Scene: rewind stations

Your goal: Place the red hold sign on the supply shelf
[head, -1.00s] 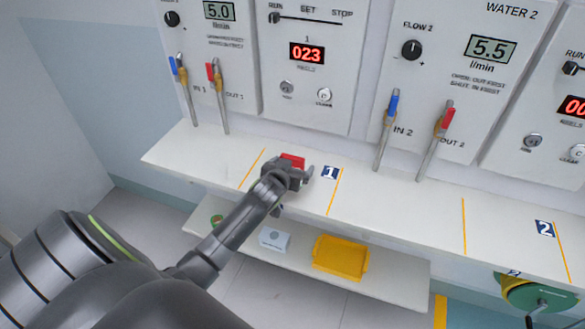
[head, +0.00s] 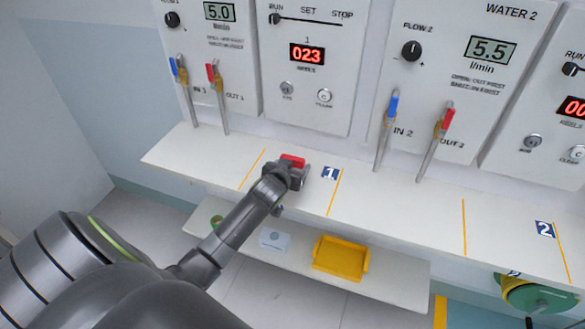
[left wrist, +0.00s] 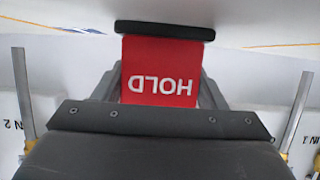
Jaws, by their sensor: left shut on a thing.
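The red hold sign (head: 292,161) is at my left gripper (head: 296,176), over the upper white ledge in the head view, left of the label 1. In the left wrist view the sign (left wrist: 160,75) sits between the fingers, its word HOLD upside down, with a dark bar along its top edge. My left gripper is shut on it. Whether the sign touches the ledge I cannot tell. My right gripper is not in view.
Lever valves stand behind the ledge: IN 1 (head: 186,92), OUT 1 (head: 218,98), IN 2 (head: 386,130) and OUT 2 (head: 434,140). A green reel (head: 540,296) is at the lower right. The lower shelf has bare room right of the yellow tray.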

